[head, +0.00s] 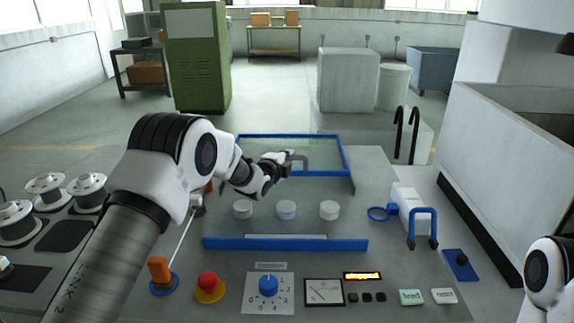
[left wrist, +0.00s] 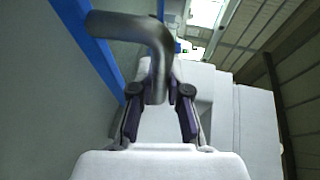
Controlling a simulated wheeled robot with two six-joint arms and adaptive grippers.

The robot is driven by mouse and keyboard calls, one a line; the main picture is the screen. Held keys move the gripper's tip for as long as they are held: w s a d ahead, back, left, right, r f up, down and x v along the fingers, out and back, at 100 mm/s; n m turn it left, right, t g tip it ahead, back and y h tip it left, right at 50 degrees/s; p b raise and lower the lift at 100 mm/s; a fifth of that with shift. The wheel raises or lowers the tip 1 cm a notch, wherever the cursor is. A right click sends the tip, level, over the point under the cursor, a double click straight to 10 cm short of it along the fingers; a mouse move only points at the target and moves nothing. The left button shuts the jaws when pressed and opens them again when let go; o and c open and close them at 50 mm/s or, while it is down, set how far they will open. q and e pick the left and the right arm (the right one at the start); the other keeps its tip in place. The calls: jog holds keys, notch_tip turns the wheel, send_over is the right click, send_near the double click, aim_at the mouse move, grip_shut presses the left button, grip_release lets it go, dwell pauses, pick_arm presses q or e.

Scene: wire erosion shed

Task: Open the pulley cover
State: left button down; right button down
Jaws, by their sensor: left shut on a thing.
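The pulley cover (head: 343,155) is a clear panel in a blue frame, standing raised behind three white pulleys (head: 286,210), which are uncovered. Its grey bent handle (head: 303,160) is on the panel's near side. My left gripper (head: 285,164) is shut on this handle. In the left wrist view the handle (left wrist: 130,28) runs down between the fingers of my left gripper (left wrist: 160,95), with the blue frame (left wrist: 92,45) to the left. My right gripper is out of view; only part of my right arm shows at the lower right edge.
A blue bar (head: 285,244) lies in front of the pulleys. A lever with an orange grip (head: 158,270), a red button (head: 209,285) and a blue dial (head: 268,286) are at the front. A blue handle (head: 423,213) stands right of the pulleys. White spools (head: 86,187) are at left.

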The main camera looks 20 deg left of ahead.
pick_arm(q)
jog(key=shift+r, duration=0.2)
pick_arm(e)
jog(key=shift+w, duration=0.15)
pick_arm(q)
jog(key=shift+w+r, duration=0.1)
jog(key=c, duration=1.3)
grip_release()
jog(key=shift+o, duration=0.8)
jog(key=shift+w, duration=0.2)
jog(key=shift+w+f, duration=0.15)
jog(key=shift+f, duration=0.2)
jog(key=shift+s+r, duration=0.2)
jog(key=shift+s, duration=0.2)
jog(key=v, duration=1.1)
jog(key=shift+f, duration=0.2)
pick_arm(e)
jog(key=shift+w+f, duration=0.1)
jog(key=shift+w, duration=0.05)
pick_arm(q)
jog(key=shift+s, duration=0.1)
